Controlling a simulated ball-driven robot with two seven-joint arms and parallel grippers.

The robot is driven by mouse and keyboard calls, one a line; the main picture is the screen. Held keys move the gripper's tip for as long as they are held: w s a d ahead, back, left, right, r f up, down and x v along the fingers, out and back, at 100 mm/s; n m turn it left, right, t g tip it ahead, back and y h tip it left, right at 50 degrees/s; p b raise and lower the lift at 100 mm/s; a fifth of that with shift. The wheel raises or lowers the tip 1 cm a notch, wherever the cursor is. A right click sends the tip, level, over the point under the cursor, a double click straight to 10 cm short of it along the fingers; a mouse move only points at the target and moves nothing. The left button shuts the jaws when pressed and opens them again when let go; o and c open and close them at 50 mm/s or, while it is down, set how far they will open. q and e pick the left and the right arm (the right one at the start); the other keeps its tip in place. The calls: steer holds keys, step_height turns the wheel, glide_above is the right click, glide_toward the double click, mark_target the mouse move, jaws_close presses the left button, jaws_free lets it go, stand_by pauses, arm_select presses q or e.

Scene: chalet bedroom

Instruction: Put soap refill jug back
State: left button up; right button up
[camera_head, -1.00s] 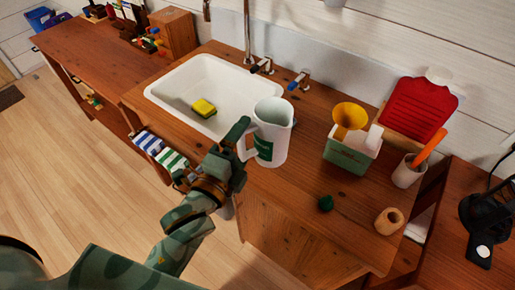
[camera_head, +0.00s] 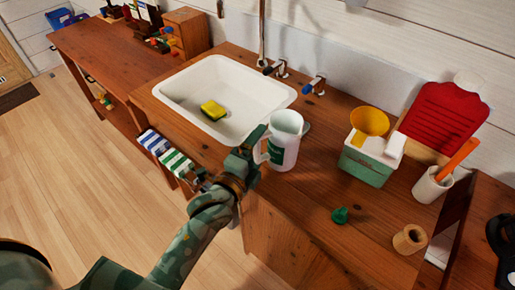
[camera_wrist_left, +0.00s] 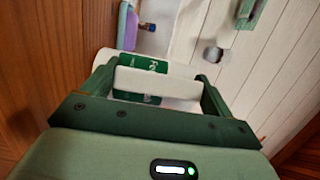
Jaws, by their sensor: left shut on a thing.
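The soap refill jug (camera_head: 289,148) is white with a green label and an open top. It is upright at the front part of the wooden counter, just right of the sink. I cannot tell whether its base touches the counter. My left gripper (camera_head: 255,148) is shut on the handle at the jug's left side. In the left wrist view, the jug's handle (camera_wrist_left: 157,82) lies between the fingers of the left gripper (camera_wrist_left: 158,88), with the green label (camera_wrist_left: 144,63) behind it. My right gripper is not in view.
A white sink (camera_head: 190,82) holds a yellow sponge (camera_head: 213,110). Right of the jug stand a green-and-white box (camera_head: 369,168) with a yellow funnel (camera_head: 370,121), a small green object (camera_head: 340,215), a wooden ring (camera_head: 409,239) and a white cup (camera_head: 431,186). Bare counter lies between jug and box.

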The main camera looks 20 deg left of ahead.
arm_select(q)
steer(key=shift+f, duration=0.1)
steer(key=o, duration=1.4)
steer(key=shift+s, duration=0.3)
steer(key=s, duration=0.3)
steer(key=s+a+p, duration=0.1)
steer(key=s, duration=0.3)
steer(key=s+a, duration=0.1)
steer(key=s, duration=0.3)
steer(key=shift+s+p, duration=0.15)
steer(key=shift+p, duration=0.2)
